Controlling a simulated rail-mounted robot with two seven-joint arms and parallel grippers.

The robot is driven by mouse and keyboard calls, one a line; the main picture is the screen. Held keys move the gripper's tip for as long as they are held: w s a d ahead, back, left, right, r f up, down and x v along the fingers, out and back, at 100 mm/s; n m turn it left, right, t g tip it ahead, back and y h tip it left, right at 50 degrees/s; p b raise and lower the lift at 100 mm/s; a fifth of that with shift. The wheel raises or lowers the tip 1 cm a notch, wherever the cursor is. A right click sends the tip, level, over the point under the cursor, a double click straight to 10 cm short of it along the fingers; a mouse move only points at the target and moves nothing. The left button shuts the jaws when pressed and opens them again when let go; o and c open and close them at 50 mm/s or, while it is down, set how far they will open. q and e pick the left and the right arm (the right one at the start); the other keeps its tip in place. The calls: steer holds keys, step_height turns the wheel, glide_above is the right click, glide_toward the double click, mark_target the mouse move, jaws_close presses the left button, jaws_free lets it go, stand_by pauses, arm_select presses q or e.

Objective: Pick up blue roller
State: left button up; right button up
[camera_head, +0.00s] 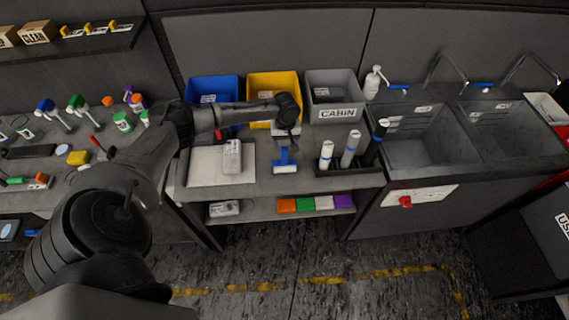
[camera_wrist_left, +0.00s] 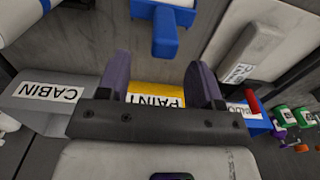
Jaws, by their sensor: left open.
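The blue roller (camera_head: 285,158) lies on the workbench with its pale roller end toward the front edge and its blue handle toward the bins. In the left wrist view its blue handle (camera_wrist_left: 165,32) shows at the top centre, beyond my fingertips. My left gripper (camera_head: 286,132) is above the bench, just behind the handle on the bin side. In the left wrist view my left gripper (camera_wrist_left: 160,80) has its two fingers apart with nothing between them. My right gripper is not in view.
Blue (camera_head: 211,88), yellow (camera_head: 262,84) and grey CABIN (camera_head: 350,98) bins stand behind. A white box (camera_head: 232,158) lies on a pale board (camera_head: 204,166) left of the roller. Upright rolls (camera_head: 350,148) stand right. A sink (camera_head: 422,150) is farther right.

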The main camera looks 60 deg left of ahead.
mark_target(285, 148)
arm_select(q)
steer(key=shift+s+d+f+p, duration=0.1)
steer(key=shift+s+f+p, duration=0.05)
steer(key=shift+f, duration=1.5)
steer(key=shift+s+f+p, duration=0.1)
steer(key=shift+f+p, duration=0.05)
steer(key=shift+f, duration=1.45)
jaws_close()
